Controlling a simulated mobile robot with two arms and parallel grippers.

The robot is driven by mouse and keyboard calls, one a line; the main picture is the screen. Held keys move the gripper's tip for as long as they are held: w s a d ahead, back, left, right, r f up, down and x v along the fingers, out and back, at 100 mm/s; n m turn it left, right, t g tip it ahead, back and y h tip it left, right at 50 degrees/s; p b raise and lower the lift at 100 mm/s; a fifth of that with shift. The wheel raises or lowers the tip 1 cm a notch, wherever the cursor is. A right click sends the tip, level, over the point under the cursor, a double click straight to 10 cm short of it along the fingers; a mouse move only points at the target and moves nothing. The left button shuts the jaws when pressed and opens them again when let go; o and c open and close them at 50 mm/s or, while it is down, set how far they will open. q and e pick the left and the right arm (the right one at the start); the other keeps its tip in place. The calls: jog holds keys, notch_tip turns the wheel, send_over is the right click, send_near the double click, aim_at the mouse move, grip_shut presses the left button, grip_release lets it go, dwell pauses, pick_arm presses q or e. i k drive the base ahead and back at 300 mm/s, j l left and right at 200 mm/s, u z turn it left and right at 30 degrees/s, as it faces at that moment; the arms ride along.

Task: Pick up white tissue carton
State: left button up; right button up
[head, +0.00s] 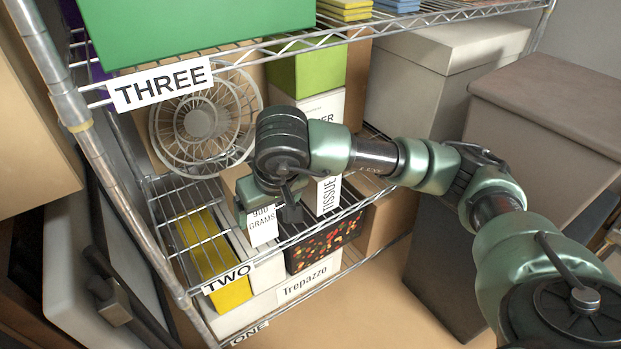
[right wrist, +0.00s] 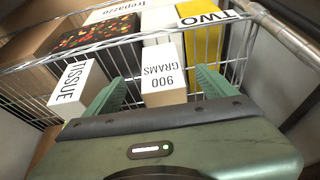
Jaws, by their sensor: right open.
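The white tissue carton (head: 328,193) stands upright on the wire shelf marked TWO, its upper part hidden behind my right arm. In the right wrist view the carton (right wrist: 76,88) shows its TISSUE label, left of my fingers. My right gripper (head: 272,197) points down over the shelf, left of the carton. In the right wrist view the open gripper (right wrist: 160,78) has a white box marked 900 GRAMS (right wrist: 163,78) between its fingers; I cannot tell whether they touch it. My left gripper is not in view.
The 900 GRAMS box (head: 262,227) stands beside the carton. A fan (head: 203,120), a yellow box (head: 208,245) and a dark patterned box (head: 325,243) are close by. The upper shelf holds a green box (head: 190,30). Large boxes (head: 545,110) stand at the right.

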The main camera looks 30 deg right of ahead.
aim_at(321, 195)
jog(key=i+z, duration=0.1)
jog(key=z, duration=0.9)
jog(key=i+j+z, duration=0.15)
jog(key=i, duration=0.1)
